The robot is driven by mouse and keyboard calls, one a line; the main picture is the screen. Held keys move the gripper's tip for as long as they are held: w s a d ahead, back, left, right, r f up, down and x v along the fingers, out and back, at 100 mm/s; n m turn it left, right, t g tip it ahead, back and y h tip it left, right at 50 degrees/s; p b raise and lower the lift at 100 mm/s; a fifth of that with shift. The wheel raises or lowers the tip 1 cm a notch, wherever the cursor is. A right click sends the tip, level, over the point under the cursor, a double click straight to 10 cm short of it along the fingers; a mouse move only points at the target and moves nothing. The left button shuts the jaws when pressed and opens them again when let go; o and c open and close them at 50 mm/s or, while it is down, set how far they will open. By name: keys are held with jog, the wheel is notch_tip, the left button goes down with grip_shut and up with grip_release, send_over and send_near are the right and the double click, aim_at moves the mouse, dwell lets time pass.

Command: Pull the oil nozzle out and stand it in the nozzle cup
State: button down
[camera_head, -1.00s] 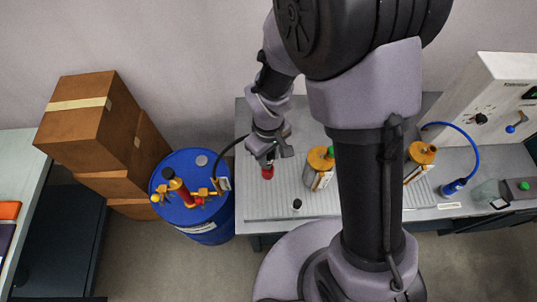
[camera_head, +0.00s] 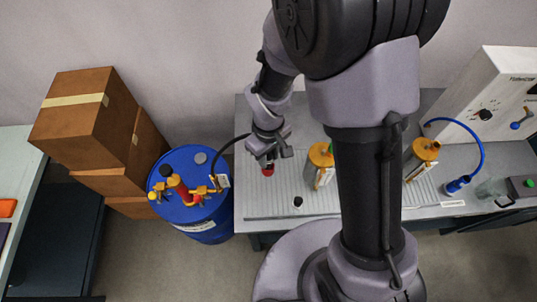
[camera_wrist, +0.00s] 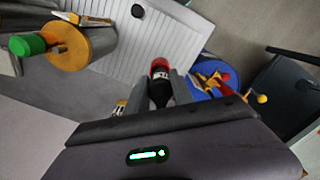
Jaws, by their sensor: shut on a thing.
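My gripper (camera_head: 264,158) is shut on a dark nozzle (camera_wrist: 160,92), above the ribbed area of the grey bench. The nozzle lies between the two fingers in the wrist view. A red part (camera_head: 268,170) shows just below the fingers, and at the nozzle's far end in the wrist view (camera_wrist: 160,63). I cannot tell whether this red part belongs to the nozzle or is a cup around its tip. A black hose (camera_head: 230,143) runs from the blue drum (camera_head: 221,212) toward my gripper. A small black round piece (camera_head: 298,202) stands on the bench to the front right.
A white control box (camera_head: 490,100) with a blue hose (camera_head: 478,140) is farther right. Brown boxes (camera_head: 75,115) are stacked left of the drum. Bare ribbed surface lies around the black piece.

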jog(key=shift+f+b, duration=0.75)
jog(key=shift+f, duration=0.15)
jog(key=c, duration=1)
grip_release()
jog(key=shift+c, duration=0.2)
notch_tip(320, 180, up, 17)
jog(key=p, duration=0.4)
jog(key=shift+r+p, duration=0.2)
jog(key=shift+p, duration=0.2)
